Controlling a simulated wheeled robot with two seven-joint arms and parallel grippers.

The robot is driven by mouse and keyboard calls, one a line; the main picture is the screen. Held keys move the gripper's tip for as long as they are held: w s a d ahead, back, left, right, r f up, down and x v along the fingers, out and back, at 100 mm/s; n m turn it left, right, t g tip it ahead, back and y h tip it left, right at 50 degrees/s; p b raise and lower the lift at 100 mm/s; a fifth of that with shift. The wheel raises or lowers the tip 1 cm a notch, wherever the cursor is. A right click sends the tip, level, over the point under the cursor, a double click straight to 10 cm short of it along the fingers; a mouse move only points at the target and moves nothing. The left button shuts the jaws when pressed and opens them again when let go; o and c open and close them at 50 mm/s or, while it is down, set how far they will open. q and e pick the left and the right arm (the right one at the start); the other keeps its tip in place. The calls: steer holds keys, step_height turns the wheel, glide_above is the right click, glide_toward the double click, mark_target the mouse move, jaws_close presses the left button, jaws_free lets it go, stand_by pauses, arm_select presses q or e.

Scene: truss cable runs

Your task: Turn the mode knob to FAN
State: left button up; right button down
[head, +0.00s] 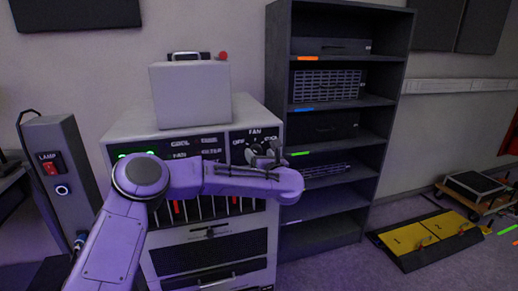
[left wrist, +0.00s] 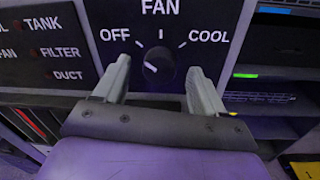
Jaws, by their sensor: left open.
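The mode knob (left wrist: 159,69) is a round black dial on a black panel, with OFF printed at its upper left, FAN above and COOL at its upper right. Its short white mark sits on the left side of the dial, toward OFF. My left gripper (left wrist: 160,64) is open, with one finger on each side of the knob and a gap visible on both sides. In the head view my left gripper (head: 264,152) is in front of the cabinet's upper right panel and hides most of the knob. My right gripper is not in view.
The grey cabinet (head: 150,125) carries a box (head: 190,95) on top. A dark shelf rack (head: 279,60) stands close on its right. A grey post with a red LAMP switch (head: 50,167) is at the left. A yellow ramp (head: 410,238) lies on the floor at right.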

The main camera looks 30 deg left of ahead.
arm_select(q)
steer(key=shift+x, duration=0.95)
steer(key=c, duration=1.1)
steer(key=shift+o, duration=0.3)
